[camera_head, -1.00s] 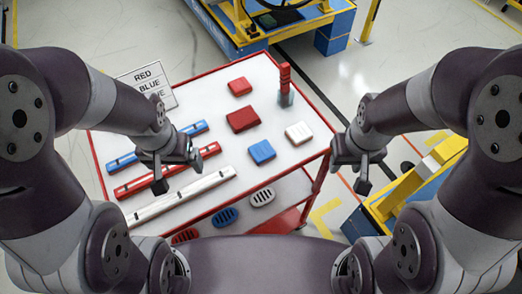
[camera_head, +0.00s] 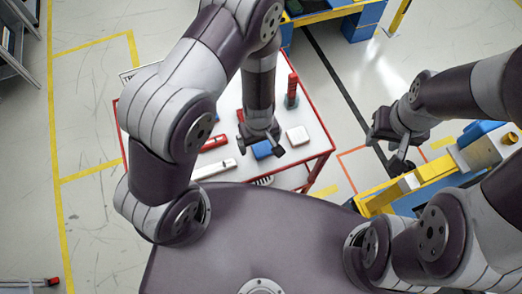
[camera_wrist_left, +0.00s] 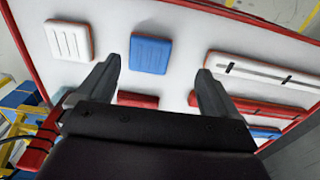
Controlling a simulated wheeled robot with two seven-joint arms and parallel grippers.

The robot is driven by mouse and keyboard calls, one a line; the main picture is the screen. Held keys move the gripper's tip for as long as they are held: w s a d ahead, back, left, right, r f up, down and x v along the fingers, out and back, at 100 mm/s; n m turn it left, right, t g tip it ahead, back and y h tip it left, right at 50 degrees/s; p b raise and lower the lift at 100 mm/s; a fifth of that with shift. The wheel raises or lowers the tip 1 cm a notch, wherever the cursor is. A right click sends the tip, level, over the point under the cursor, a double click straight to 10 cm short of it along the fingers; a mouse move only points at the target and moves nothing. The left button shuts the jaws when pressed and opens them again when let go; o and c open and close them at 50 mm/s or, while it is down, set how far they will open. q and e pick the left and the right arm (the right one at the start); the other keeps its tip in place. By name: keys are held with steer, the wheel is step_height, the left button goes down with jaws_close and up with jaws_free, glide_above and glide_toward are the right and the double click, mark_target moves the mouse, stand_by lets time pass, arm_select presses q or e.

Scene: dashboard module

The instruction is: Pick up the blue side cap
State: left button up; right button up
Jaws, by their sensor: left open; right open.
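The blue side cap (camera_wrist_left: 150,53), a rounded square block with ridges, lies flat on the white table top. In the head view the blue side cap (camera_head: 262,150) shows partly, just below my left gripper (camera_head: 261,146). My left gripper is open and empty above the table. In the left wrist view its fingers (camera_wrist_left: 158,70) are spread, with the cap ahead of the gap, nearer the left finger; no contact shows. My right gripper (camera_head: 390,152) is open and empty, off the table's right side.
A white cap (camera_wrist_left: 68,41) lies left of the blue one, and a red cap (camera_wrist_left: 137,100) lies partly behind the left gripper. A white bar (camera_wrist_left: 265,70) and a red bar (camera_wrist_left: 245,106) lie to the right. A red upright piece (camera_head: 292,88) stands at the table's back.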

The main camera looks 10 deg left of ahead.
mark_target(263, 150)
arm_select(q)
steer(key=f, duration=0.2)
steer(key=w+d+f+b, duration=0.1)
steer(key=f, duration=0.2)
steer(key=shift+w+d+f, duration=0.25)
steer(key=shift+d+f, duration=0.05)
steer(key=shift+s+a+f, duration=0.1)
steer(key=shift+a+f, duration=0.1)
steer(key=shift+s+a, duration=0.2)
steer(key=shift+w+d, duration=0.2)
steer(key=shift+d, duration=0.05)
steer(key=c, duration=1.1)
steer(key=shift+a, duration=0.1)
steer(key=shift+c, duration=0.2)
arm_select(e)
steer(key=shift+w+d+f, duration=0.25)
steer(key=shift+d+f, duration=0.1)
steer(key=shift+f, duration=0.2)
steer(key=shift+w+d+f, duration=0.25)
steer(key=shift+d+f, duration=0.05)
steer(key=shift+f, duration=0.2)
arm_select(q)
steer(key=shift+s+r, duration=0.1)
steer(key=shift+r, duration=0.05)
arm_select(e)
steer(key=shift+a+r, duration=0.1)
